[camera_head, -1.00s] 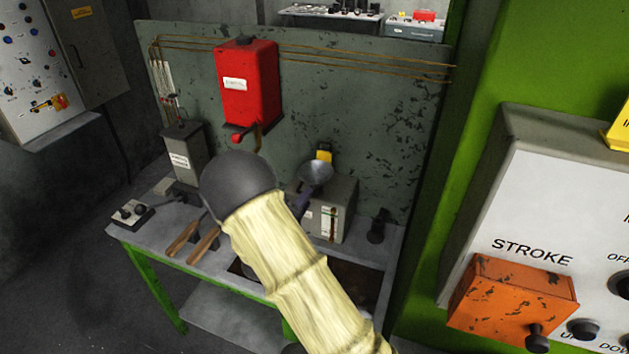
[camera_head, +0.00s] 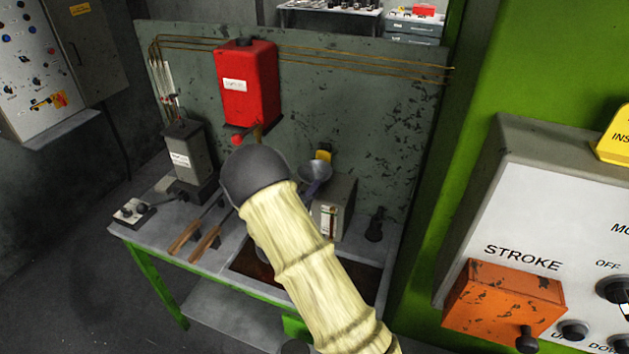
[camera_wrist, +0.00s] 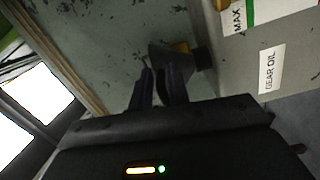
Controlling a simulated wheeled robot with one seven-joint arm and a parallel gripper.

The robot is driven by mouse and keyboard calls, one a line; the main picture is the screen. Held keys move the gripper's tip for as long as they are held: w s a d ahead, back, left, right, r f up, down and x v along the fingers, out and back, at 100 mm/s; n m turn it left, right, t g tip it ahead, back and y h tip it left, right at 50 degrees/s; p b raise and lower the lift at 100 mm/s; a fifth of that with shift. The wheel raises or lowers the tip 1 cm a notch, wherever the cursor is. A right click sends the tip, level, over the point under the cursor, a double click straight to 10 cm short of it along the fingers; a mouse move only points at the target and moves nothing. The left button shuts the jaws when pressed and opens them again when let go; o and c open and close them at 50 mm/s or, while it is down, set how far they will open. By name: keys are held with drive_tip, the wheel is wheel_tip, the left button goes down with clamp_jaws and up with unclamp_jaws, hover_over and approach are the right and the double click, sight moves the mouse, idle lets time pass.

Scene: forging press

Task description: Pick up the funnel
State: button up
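The funnel (camera_head: 314,174) is dark grey with a wide cone and shows in the head view beside the top of the grey gear oil box (camera_head: 335,208). In the wrist view a dark grey shape, likely the funnel (camera_wrist: 160,54), lies just beyond my fingertips, left of the box labelled GEAR OIL (camera_wrist: 260,45). My gripper (camera_wrist: 161,72) has two dark fingers close together with a narrow gap. I cannot tell whether they touch the funnel. In the head view my forearm and its dark round joint hide most of my gripper.
A workbench (camera_head: 150,240) holds two wooden-handled tools (camera_head: 205,243), a grey lever box (camera_head: 187,155) and a small switch box (camera_head: 133,212). A red box (camera_head: 247,85) hangs on the back panel. A green machine with an orange control box (camera_head: 503,307) stands at right.

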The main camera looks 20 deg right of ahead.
clamp_jaws()
drive_tip(key=shift+r, duration=0.1)
wheel_tip(320, 180, up, 18)
drive_tip(key=p, duration=1.3)
drive_tip(key=shift+p, duration=0.35)
wheel_tip(320, 180, up, 3)
drive_tip(key=shift+f+p, duration=0.1)
drive_tip(key=shift+p, duration=1.15)
